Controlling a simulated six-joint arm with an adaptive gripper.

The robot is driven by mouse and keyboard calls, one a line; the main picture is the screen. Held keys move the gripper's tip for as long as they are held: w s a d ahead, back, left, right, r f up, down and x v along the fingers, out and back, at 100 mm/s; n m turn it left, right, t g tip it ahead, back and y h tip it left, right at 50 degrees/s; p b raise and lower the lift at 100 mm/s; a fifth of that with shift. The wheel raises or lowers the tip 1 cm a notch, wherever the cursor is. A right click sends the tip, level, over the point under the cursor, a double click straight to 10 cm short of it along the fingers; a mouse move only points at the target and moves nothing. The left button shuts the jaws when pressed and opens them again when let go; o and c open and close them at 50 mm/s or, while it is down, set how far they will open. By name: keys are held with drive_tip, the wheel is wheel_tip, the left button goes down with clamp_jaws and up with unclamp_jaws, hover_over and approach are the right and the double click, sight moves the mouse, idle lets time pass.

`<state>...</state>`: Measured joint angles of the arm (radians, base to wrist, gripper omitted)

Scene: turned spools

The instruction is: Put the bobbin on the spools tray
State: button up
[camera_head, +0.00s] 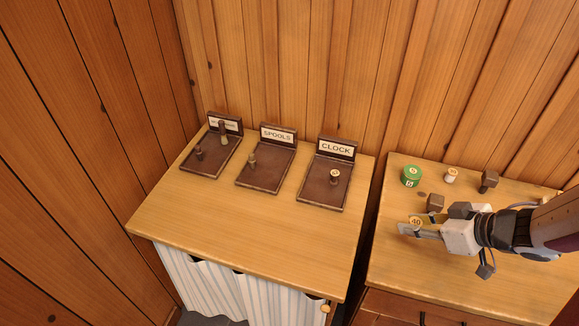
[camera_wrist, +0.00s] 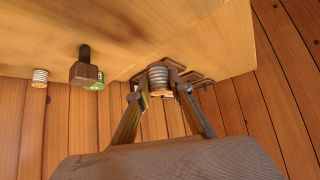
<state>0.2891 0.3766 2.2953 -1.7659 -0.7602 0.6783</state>
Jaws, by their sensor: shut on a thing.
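My gripper (camera_head: 418,229) is over the right-hand table and shut on a bobbin (camera_head: 416,221) whose pale round top reads 40. In the wrist view the bobbin (camera_wrist: 158,77) shows a ribbed, wound body between my two fingers (camera_wrist: 162,92). I cannot tell whether its bottom is clear of the table. The spools tray (camera_head: 259,184) is the middle of three dark trays on the left-hand table, with a SPOOLS sign at its back. A small turned piece (camera_head: 252,161) stands on its left part; its front and right are bare.
The clock tray (camera_head: 318,198) holds a round-topped spool (camera_head: 334,177). A gap separates the tables.

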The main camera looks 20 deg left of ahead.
sight(280, 160)
drive_tip(key=w+a+f+n+g, duration=0.1)
drive_tip(key=w+a, duration=0.3)
drive_tip(key=a, duration=0.6)
drive_tip(key=w+a+f+n+g+y, duration=0.1)
drive_tip(key=w+a+f, duration=0.3)
drive_tip(key=a, duration=0.7)
drive_tip(key=w+a+f+n+g, duration=0.1)
drive_tip(key=w+a+f+n, duration=0.2)
drive_tip(key=a, duration=0.8)
drive_tip(key=shift+w+a+g, duration=0.25)
drive_tip(key=shift+w+g, duration=0.05)
drive_tip(key=shift+w, duration=0.5)
drive_tip(key=shift+m+t, duration=0.5)
drive_tip(key=w+a, duration=0.1)
drive_tip(key=a, duration=0.1)
drive_tip(key=w+a+r, duration=0.1)
drive_tip(key=a, duration=0.1)
drive_tip(key=w+a, duration=0.2)
drive_tip(key=a, duration=0.1)
drive_tip(key=shift+w+r, duration=0.1)
drive_tip(key=shift+r, duration=0.05)
drive_tip(key=w+a+r+m+t+h, duration=0.1)
drive_tip(key=w+r+m+t, duration=0.1)
drive_tip(key=w+r+m, duration=0.2)
drive_tip(key=w+r, duration=0.1)
drive_tip(key=w, duration=0.1)
drive_tip(key=shift+w+a+t, duration=0.2)
drive_tip(key=shift+w+t, duration=0.1)
drive_tip(key=shift+f, duration=0.15)
